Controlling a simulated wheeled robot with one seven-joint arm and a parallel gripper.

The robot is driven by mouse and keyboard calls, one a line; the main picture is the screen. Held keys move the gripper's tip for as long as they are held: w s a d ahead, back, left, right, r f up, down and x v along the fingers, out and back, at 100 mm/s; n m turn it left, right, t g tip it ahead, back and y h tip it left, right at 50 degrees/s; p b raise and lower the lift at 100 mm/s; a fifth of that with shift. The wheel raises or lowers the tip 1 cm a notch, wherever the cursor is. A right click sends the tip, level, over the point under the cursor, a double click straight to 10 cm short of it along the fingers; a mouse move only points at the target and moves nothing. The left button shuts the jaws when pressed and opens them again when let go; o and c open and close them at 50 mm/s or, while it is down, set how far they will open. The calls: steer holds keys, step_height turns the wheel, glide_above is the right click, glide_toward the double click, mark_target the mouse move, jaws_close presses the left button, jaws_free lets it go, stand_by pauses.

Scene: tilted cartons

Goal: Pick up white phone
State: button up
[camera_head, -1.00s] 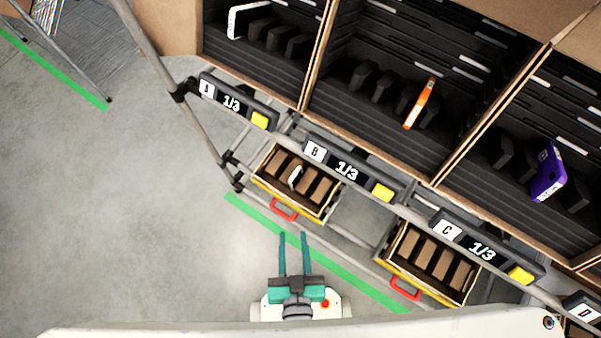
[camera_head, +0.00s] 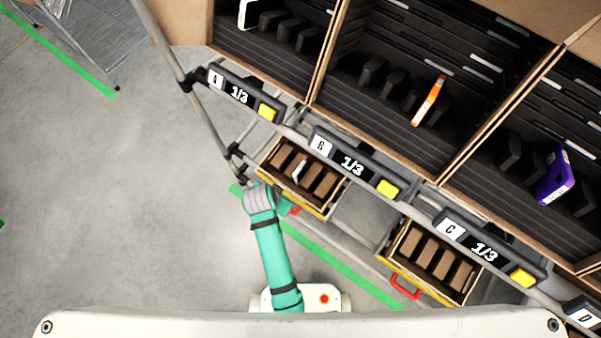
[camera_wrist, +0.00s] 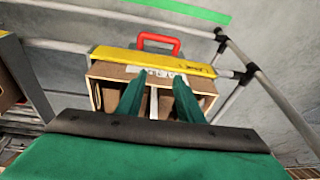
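A thin white phone (camera_head: 300,169) stands on edge between brown dividers in the small cardboard drawer (camera_head: 322,212) below labels A and B. In the wrist view the same drawer (camera_wrist: 103,71) has a yellow front strip and a red handle, and a thin white edge, likely the phone (camera_wrist: 154,103), shows between my fingers. My gripper (camera_wrist: 158,84) is open, its two green fingers pointing at the drawer on either side of that edge. I cannot tell whether they touch it. In the head view my green arm reaches the drawer's front left corner and the fingers are mostly hidden.
Another white item (camera_head: 247,13) stands in the black bin behind label A. An orange item (camera_head: 429,101) and a purple item (camera_head: 556,178) stand in the bins to the right. A second drawer (camera_head: 386,254) holds brown dividers. Grey rails and label bars run above the drawers.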

mark_target(299, 169)
steer(key=shift+m+g, duration=0.3)
steer(key=shift+g, duration=0.1)
steer(key=w+d, duration=0.2)
steer(key=w, duration=0.1)
steer(key=w+d, duration=0.2)
steer(key=w, duration=0.2)
steer(key=w+d+r, duration=0.1)
steer(key=w+d, duration=0.1)
steer(key=w, duration=0.1)
steer(key=shift+w+d, duration=0.3)
steer(key=shift+x, duration=2.6)
steer(key=shift+d, duration=0.15)
jaws_close()
